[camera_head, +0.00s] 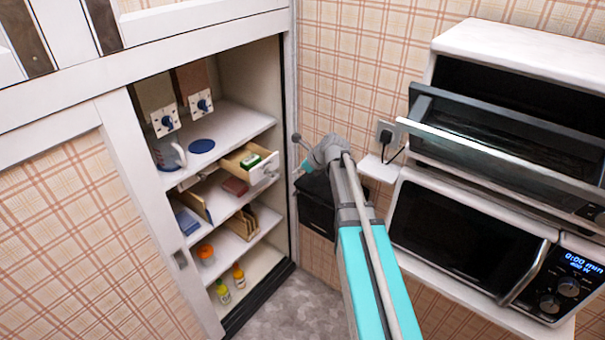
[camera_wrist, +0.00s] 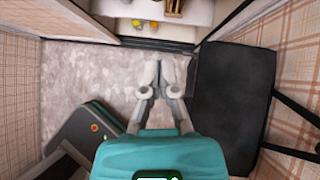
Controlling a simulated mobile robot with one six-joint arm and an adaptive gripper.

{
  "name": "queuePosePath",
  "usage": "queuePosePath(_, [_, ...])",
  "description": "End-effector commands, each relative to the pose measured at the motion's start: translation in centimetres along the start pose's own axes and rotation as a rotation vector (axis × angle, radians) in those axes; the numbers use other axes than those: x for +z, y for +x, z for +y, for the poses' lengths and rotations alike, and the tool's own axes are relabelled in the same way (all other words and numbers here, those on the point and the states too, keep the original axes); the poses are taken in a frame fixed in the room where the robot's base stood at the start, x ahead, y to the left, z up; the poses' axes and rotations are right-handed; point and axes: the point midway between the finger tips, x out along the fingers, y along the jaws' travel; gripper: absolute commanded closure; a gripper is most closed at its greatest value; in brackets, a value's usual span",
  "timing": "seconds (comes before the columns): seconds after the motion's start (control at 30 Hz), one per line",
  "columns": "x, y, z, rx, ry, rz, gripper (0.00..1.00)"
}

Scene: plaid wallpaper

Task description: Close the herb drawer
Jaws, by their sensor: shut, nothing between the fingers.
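The herb drawer (camera_head: 240,161) is a small pale wooden drawer in the open cupboard, pulled out from below the upper shelf. A green item (camera_head: 250,160) lies inside it. Its light front (camera_head: 265,168) faces right, toward my arm. My gripper shows in the wrist view (camera_wrist: 161,65) with its fingers together and nothing between them, above the grey floor. In the head view my wrist is just right of the drawer front, with a visible gap; the fingertips are hard to make out there. The drawer is not clearly visible in the wrist view.
The cupboard shelves (camera_head: 228,128) hold a mug, blue disc, boxes and bottles. A black box-like object (camera_head: 318,205) stands right of the cupboard, also large in the wrist view (camera_wrist: 232,105). An oven with its door open (camera_head: 500,150) and a microwave (camera_head: 465,235) are at right.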

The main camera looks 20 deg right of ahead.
Motion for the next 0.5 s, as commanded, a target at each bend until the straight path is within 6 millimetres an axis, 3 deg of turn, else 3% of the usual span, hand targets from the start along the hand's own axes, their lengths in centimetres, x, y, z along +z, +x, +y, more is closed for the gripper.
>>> queuePosePath(0.47, [-0.2, 5.4, 0.0, 0.001, -0.001, 0.0, 1.0])
queuePosePath(0.5, [0.5, 5.7, -0.1, 0.001, -0.002, 0.0, 1.0])
